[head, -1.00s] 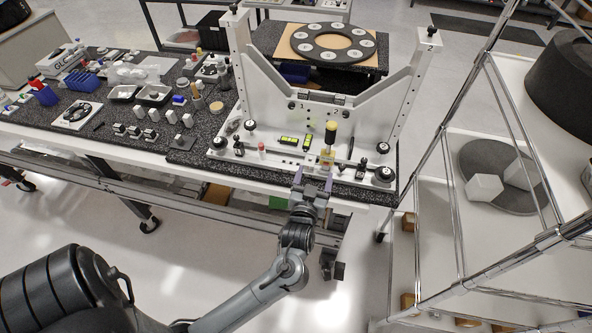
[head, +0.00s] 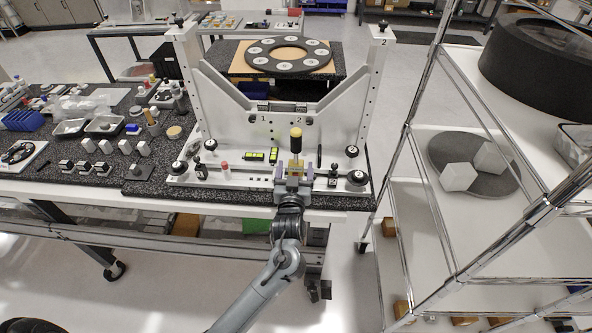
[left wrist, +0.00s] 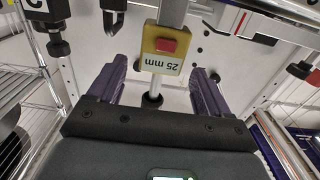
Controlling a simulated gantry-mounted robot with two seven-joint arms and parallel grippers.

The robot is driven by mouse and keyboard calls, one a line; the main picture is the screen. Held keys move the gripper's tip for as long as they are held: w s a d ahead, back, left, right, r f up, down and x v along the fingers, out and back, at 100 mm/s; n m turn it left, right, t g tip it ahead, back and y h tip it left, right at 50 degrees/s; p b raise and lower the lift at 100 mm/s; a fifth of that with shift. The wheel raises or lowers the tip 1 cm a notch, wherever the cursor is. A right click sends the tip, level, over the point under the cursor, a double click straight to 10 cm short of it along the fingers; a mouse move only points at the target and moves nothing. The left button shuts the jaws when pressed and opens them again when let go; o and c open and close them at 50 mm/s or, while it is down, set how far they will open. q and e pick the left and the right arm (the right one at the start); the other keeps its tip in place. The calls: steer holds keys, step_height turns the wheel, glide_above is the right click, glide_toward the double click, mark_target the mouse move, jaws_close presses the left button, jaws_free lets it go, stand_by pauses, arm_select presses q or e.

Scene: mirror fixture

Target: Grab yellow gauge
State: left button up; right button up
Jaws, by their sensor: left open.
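The yellow gauge (left wrist: 162,50) is a yellow block marked "25 mm" with a red patch on its face. In the left wrist view it sits ahead of and between the purple fingertips, with visible gaps on both sides. In the head view the yellow gauge (head: 294,168) is at the front of the white fixture, below a yellow-and-black cylinder (head: 295,141). My left gripper (head: 293,178) is open, close in front of the gauge, with a finger on either side of its line; the left wrist view also shows this gripper (left wrist: 162,80). My right gripper is not in view.
The white mirror fixture (head: 222,98) rises behind the gauge. A red-topped piece (head: 224,168) is to the left. A wire shelf (head: 425,225) stands at the right.

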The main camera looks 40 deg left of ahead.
mark_target(296, 164)
arm_select(q)
steer(key=x, duration=0.5)
steer(key=shift+d, duration=0.1)
steer(key=c, duration=1.1)
steer(key=shift+c, duration=0.7)
steer(key=shift+r, duration=0.1)
